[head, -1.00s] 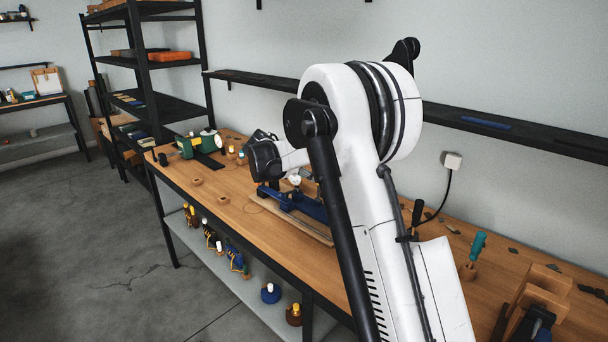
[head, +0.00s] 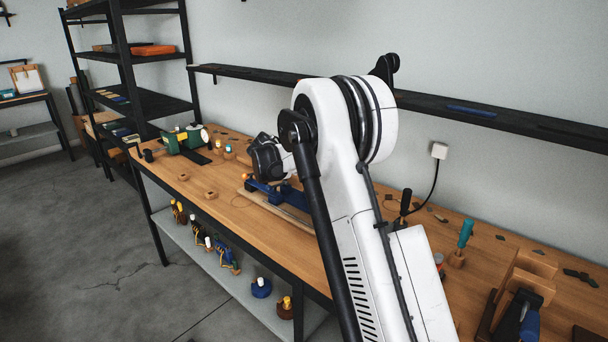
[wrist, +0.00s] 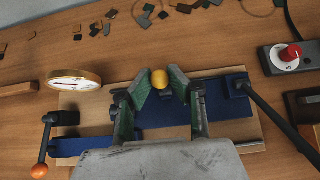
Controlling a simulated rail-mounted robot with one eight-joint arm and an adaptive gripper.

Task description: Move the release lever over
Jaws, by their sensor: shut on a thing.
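The blue stamping press (wrist: 222,127) lies on a wooden board (wrist: 78,101) on the bench. A yellow ball knob (wrist: 159,80), which looks like the release lever's end, sits between the fingers of my gripper (wrist: 157,73) in the wrist view. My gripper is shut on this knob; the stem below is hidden. A black lever with an orange ball (wrist: 40,171) stands at the left of the press. A round dial gauge (wrist: 75,78) is beside it. In the head view my wrist hides part of the blue press (head: 290,197).
A black bar (wrist: 283,124) slants down to the right of the press. A control box with a red knob (wrist: 291,52) stands farther right. Small dark pieces (wrist: 147,18) lie behind. In the head view a green machine (head: 184,140) stands at the bench's far left end.

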